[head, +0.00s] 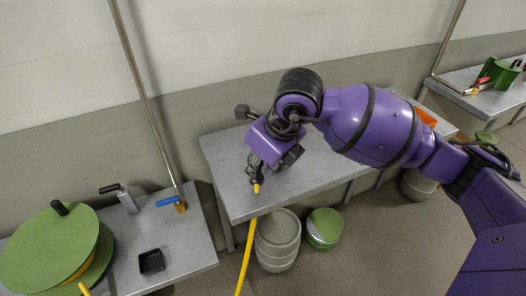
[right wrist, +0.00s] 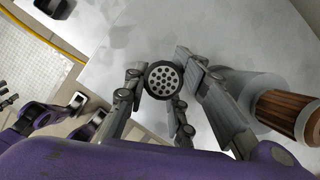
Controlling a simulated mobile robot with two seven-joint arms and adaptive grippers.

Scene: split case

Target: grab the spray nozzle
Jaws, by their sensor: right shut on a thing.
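The spray nozzle (head: 257,180) is dark, with the yellow hose (head: 246,255) running down from it past the table's front edge. In the right wrist view its round face with many holes (right wrist: 162,79) sits between the fingers. My right gripper (head: 262,165) is shut on the nozzle, at the left end of the middle metal table (head: 238,203). The gripper also shows in the right wrist view (right wrist: 163,92), with fingers on both sides of the nozzle. My arm hides part of the tabletop.
A left table holds a green hose reel (head: 50,250), a black tray (head: 151,262) and a blue-handled valve (head: 168,201). Grey (head: 278,232) and green (head: 324,226) round containers stand below the middle table. A grey cylinder with a wooden part (right wrist: 290,112) lies close beside my right fingers.

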